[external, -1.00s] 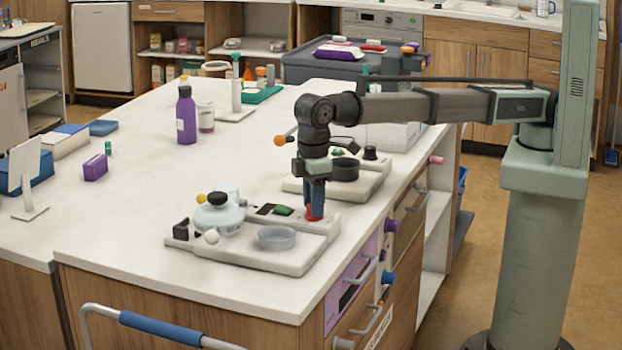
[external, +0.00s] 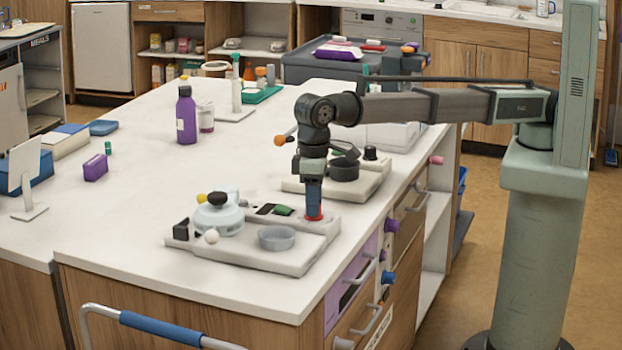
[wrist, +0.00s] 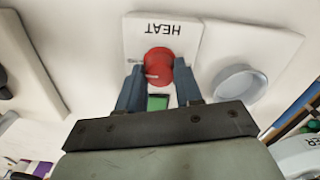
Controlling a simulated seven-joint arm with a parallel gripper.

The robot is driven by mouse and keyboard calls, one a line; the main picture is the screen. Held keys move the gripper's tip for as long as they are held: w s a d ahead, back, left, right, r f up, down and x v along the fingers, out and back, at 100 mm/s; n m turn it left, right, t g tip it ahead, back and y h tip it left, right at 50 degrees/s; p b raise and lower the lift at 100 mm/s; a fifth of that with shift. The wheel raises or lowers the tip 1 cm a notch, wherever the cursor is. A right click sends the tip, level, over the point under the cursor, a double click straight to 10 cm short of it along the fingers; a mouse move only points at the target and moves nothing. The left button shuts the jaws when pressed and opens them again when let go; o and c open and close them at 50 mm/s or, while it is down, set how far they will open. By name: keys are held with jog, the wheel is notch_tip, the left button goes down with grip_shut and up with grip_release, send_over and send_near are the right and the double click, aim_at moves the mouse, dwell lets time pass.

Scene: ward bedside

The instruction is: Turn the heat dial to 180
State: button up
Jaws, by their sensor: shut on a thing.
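The heat dial (wrist: 158,62) is a round red knob with a pale pointer mark, on a white panel labelled HEAT (wrist: 166,28) in the wrist view. In the external view the dial (external: 314,217) shows only as a red rim under my fingers. My gripper (external: 313,207) points straight down over the dial. In the wrist view its two blue-grey fingers (wrist: 158,80) stand on either side of the red knob and are shut on it. The printed scale around the dial is too small or hidden to read.
A green switch (external: 284,210) lies left of the dial on the same white unit. A grey bowl (external: 277,238) and a pale round pot (external: 219,215) stand on the unit in front and to the left. A second similar unit (external: 300,186) is behind.

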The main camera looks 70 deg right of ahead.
jog(key=o, duration=1)
jog(key=shift+o, duration=0.2)
notch_tip(320, 180, up, 14)
jog(key=shift+w+f, duration=0.1)
dwell(0.6)
